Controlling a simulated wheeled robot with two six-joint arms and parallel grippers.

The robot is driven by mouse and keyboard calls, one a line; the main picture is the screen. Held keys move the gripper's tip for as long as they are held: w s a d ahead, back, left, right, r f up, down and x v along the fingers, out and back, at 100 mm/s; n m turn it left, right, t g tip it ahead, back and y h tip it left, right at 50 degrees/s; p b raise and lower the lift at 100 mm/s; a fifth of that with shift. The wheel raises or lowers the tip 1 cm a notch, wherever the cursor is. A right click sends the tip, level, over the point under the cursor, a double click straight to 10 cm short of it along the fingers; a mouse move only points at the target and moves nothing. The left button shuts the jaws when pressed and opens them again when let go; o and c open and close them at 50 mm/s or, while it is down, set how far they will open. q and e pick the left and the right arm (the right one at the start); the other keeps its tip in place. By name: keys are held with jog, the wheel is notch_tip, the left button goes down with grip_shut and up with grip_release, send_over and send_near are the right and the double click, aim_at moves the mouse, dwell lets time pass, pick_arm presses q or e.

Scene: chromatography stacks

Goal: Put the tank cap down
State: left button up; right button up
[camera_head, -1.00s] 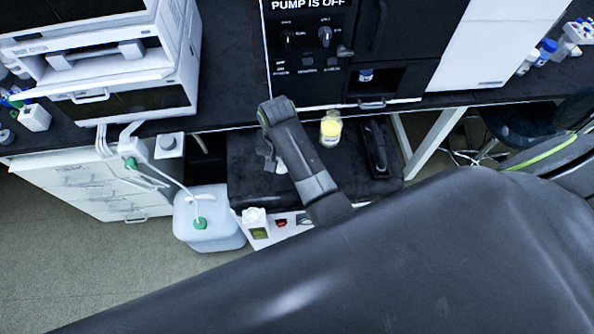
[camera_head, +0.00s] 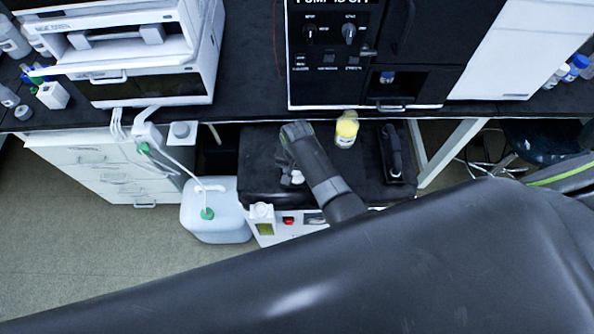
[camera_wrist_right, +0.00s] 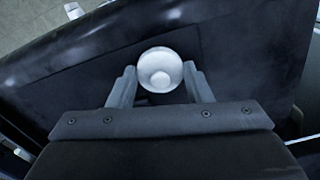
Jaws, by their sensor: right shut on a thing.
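A round white cap (camera_wrist_right: 161,70) sits between the two fingers of my right gripper (camera_wrist_right: 159,88) in the right wrist view. The gripper is shut on it. In the head view my right gripper (camera_head: 288,166) hangs over the left part of a dark low surface (camera_head: 259,165), and the white cap (camera_head: 297,177) shows small at its tip. I cannot tell whether the cap touches the surface. The whitish tank (camera_head: 226,222) stands on the floor to the left, with a green fitting and white tube on top. My left gripper is not in view.
A bottle with a yellow top (camera_head: 347,130) stands on the dark surface right of my gripper. A black device (camera_head: 393,153) lies further right. The bench (camera_head: 250,75) with instruments is behind. A white box (camera_head: 290,229) is in front of the surface.

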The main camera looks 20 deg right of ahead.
jog(key=shift+f, duration=0.2)
jog(key=o, duration=1)
jog(key=shift+c, duration=0.2)
jog(key=shift+r, duration=0.15)
notch_tip(320, 180, up, 12)
jog(key=shift+p, duration=0.3)
